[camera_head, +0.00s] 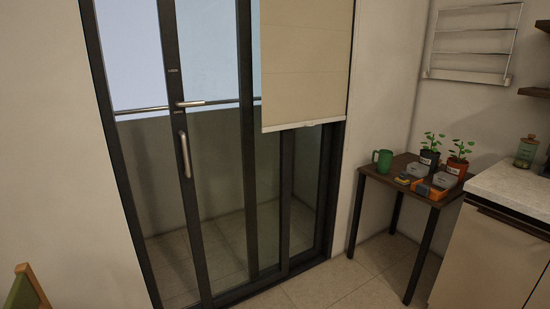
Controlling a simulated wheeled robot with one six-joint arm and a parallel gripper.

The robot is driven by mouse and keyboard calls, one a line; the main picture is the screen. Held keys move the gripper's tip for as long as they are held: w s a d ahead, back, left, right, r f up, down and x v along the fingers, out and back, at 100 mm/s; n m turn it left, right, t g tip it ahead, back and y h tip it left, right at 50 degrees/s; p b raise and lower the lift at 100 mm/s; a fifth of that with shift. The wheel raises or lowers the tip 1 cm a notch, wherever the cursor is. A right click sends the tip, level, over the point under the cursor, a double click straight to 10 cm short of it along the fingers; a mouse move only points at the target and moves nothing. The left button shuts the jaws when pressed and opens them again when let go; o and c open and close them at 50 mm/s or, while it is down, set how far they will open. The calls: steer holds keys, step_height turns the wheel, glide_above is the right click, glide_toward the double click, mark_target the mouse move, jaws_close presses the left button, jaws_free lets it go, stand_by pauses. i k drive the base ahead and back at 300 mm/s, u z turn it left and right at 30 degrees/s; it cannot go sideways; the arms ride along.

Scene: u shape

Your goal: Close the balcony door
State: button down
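The balcony door (185,130) is a dark-framed glass sliding door in the left half of the head view. A vertical silver handle (185,155) is on its near upright. This upright stands apart from the left jamb (118,160), with a tall gap between them, so the door appears partly open. I cannot tell for certain whether glass fills that gap. The lower door track (275,277) runs along the floor. My gripper is not in view.
A beige blind (305,65) hangs over the right upper panes. A small dark table (378,173) with a green mug (382,160), boxes and potted plants stands right of the door. A counter (500,175) is at far right. A green-and-wood object (28,290) shows at lower left.

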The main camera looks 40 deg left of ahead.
mark_target(167, 15)
steer(key=z, duration=0.05)
steer(key=i, duration=0.1)
steer(key=u, duration=2.25)
steer(key=i, duration=2.35)
steer(key=z, duration=0.95)
